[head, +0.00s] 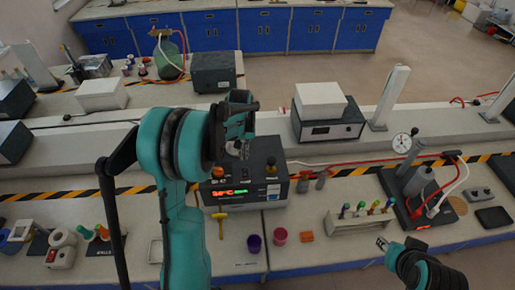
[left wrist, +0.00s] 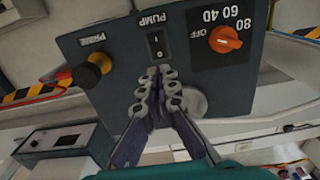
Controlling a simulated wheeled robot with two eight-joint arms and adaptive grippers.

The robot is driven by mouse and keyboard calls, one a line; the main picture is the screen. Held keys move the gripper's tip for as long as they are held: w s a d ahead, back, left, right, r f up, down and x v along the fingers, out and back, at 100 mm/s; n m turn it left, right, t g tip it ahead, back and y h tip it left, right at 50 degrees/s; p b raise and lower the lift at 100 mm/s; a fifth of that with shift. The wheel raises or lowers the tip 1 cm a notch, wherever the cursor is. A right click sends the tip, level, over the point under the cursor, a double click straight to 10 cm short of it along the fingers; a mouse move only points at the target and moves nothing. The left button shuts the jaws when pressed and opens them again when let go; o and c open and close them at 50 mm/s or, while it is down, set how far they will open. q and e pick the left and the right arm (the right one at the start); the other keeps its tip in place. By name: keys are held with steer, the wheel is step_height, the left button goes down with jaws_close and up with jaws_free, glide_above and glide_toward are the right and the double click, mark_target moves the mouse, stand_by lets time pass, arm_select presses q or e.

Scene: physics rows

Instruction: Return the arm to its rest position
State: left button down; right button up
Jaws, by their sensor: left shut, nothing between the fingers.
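My left arm (head: 178,150) is teal and black and reaches up from the bottom of the head view. Its gripper (head: 240,147) is above the back of a dark control box (head: 262,190) with a lit red and green display. In the left wrist view the gripper (left wrist: 158,78) is shut and empty, its fingers in front of the box panel (left wrist: 120,60) near the PUMP switch (left wrist: 156,45). Whether the fingers touch the panel cannot be told. My right gripper (head: 383,243) is at the lower right, small and partly seen; its opening is unclear.
A yellow T-shaped tool (head: 220,222), a purple cup (head: 254,244) and a pink cup (head: 280,236) stand in front of the box. A tube rack (head: 360,222) and a dial-gauge stand (head: 402,143) are to the right. An orange knob (left wrist: 225,39) projects from the panel.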

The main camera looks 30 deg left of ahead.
arm_select(q)
steer(key=shift+s+d+b, duration=0.15)
steer(key=shift+d+b, duration=0.1)
steer(key=shift+b, duration=0.15)
steer(key=s+d+m+t+b, duration=0.3)
steer(key=s+d+b, duration=0.45)
steer(key=b, duration=0.25)
steer(key=s+d+f+m+t+b, duration=0.3)
steer(key=s+d+f+b, duration=0.4)
steer(key=s+f+b, duration=0.4)
steer(key=shift+d+t+b, duration=0.25)
steer(key=shift+t+b, duration=0.15)
steer(key=shift+t, duration=0.2)
steer(key=shift+s, duration=0.1)
